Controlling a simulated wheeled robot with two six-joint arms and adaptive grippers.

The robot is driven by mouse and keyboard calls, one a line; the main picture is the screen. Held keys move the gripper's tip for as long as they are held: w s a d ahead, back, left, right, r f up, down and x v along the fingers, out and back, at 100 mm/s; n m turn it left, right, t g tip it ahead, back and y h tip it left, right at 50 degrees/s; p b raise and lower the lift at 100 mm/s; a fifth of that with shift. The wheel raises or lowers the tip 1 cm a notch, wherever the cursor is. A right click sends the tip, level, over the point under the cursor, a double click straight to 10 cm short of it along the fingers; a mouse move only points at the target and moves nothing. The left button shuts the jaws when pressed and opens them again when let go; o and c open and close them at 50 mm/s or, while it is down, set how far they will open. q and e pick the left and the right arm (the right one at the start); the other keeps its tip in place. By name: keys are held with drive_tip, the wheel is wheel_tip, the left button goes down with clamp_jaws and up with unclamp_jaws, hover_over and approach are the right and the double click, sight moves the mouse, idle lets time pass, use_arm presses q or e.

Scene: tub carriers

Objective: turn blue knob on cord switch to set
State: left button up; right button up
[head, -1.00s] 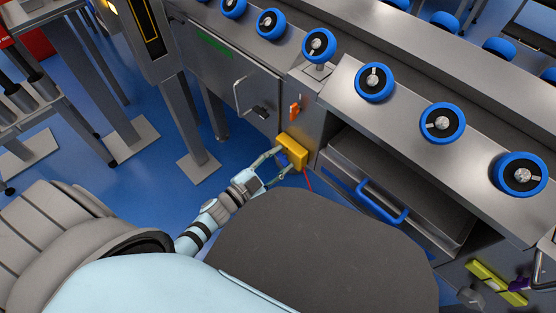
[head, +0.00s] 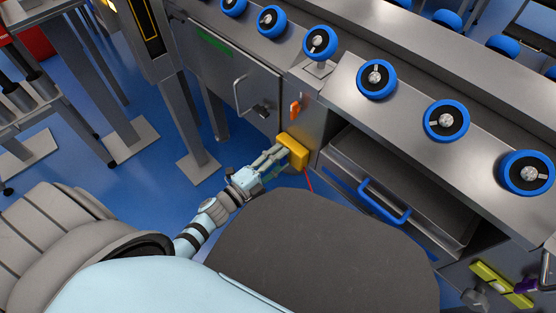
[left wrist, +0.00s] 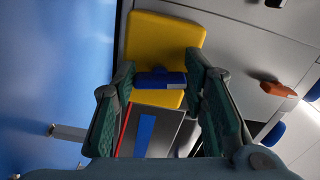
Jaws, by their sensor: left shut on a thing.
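The cord switch is a yellow box (head: 294,151) on the grey cabinet front, with a red cord below it. In the left wrist view the yellow box (left wrist: 165,40) fills the upper middle, and the blue knob (left wrist: 160,80) stands out from its face. My left gripper (head: 279,152) is at the box. In the left wrist view its two fingers (left wrist: 160,82) stand on either side of the knob and are closed on it. In the head view the knob is hidden by the fingers. My right gripper is in neither view.
An orange switch (head: 295,108) sits above the yellow box. A cabinet door with a handle (head: 241,95) is to the left, and a drawer with a blue handle (head: 382,201) is to the right. Blue-rimmed wheels (head: 376,79) line the machine top.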

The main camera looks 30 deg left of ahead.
use_arm(q)
drive_tip(key=shift+m, duration=1.2)
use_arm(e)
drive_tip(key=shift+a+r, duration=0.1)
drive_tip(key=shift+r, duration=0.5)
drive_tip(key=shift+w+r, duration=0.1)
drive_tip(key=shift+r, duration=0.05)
use_arm(q)
drive_tip(key=o, duration=1.2)
drive_tip(key=shift+s, duration=0.1)
drive_tip(key=v, duration=1.2)
